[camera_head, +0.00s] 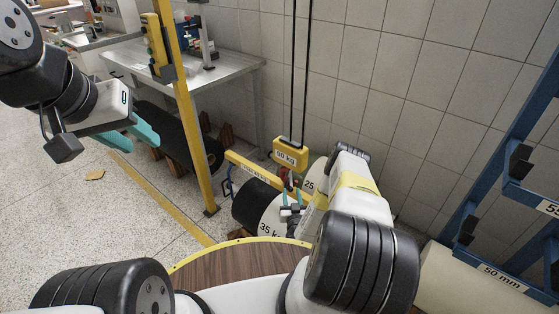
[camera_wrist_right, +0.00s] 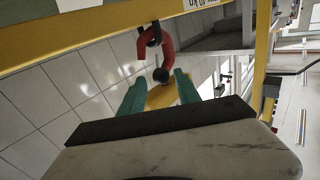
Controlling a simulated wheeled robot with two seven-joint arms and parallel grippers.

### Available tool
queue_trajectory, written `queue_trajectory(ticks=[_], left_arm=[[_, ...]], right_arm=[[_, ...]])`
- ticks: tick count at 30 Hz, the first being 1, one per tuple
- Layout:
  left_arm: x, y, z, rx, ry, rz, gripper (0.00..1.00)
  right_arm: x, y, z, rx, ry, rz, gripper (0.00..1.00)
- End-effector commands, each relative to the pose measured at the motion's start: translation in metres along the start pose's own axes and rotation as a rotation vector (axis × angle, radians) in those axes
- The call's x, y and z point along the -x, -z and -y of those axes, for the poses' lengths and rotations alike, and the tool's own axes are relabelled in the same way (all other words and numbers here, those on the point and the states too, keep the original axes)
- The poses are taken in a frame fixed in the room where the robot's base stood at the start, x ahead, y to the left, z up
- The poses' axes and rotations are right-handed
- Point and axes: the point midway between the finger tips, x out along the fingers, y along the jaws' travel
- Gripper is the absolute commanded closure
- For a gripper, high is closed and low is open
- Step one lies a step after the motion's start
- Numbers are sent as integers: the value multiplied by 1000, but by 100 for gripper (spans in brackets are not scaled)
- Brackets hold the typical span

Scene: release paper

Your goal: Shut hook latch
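A red hook (camera_wrist_right: 143,45) with a black ball end (camera_wrist_right: 161,75) hangs below a yellow beam (camera_wrist_right: 60,38) in the right wrist view. My right gripper (camera_wrist_right: 160,78) is open, its teal fingertips on either side of the ball, and I cannot tell whether they touch it. In the head view the red hook (camera_head: 284,175) is small and partly hidden beneath the yellow 50 kg block (camera_head: 290,154). My right gripper (camera_head: 292,207) is just below it there. My left gripper (camera_head: 137,133) is open and empty at upper left, far from the hook.
A yellow post (camera_head: 188,120) and yellow beam (camera_head: 262,172) stand left of the hook. Rolls, one marked 35 kg (camera_head: 272,224), lie under my right gripper. A round wooden top (camera_head: 235,265) is in front. A blue rack (camera_head: 490,185) stands right. The floor at left is mostly clear.

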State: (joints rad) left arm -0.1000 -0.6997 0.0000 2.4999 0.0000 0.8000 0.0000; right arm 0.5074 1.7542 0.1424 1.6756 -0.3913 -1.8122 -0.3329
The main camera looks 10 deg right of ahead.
Motion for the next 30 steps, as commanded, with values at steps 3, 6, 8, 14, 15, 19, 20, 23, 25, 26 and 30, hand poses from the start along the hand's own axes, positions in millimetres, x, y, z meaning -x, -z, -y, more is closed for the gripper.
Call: queue_trajectory(ticks=[3,6,8,14,15,19,20,23,25,26,30], left_arm=[[0,0,0,0,0,-1,64],[0,0,0,0,0,0,64],[0,0,0,0,0,0,64],[0,0,0,0,0,0,64],[0,0,0,0,0,0,64],[0,0,0,0,0,0,64],[0,0,0,0,0,0,64],[0,0,0,0,0,0,64],[0,0,0,0,0,0,64],[0,0,0,0,0,0,64],[0,0,0,0,0,0,64]], right_arm=[[-17,1,0,1,0,-4,61],[-34,2,0,2,0,-6,61],[-44,2,0,1,0,-5,61],[-67,1,0,1,0,-3,61],[-70,1,0,0,0,-2,61],[-73,1,0,0,0,-1,61],[-74,1,0,0,0,-1,61],[-73,1,0,0,0,-1,61],[-73,1,0,0,0,-1,63],[-73,1,0,0,0,-1,69],[-73,1,0,1,0,-1,96]])
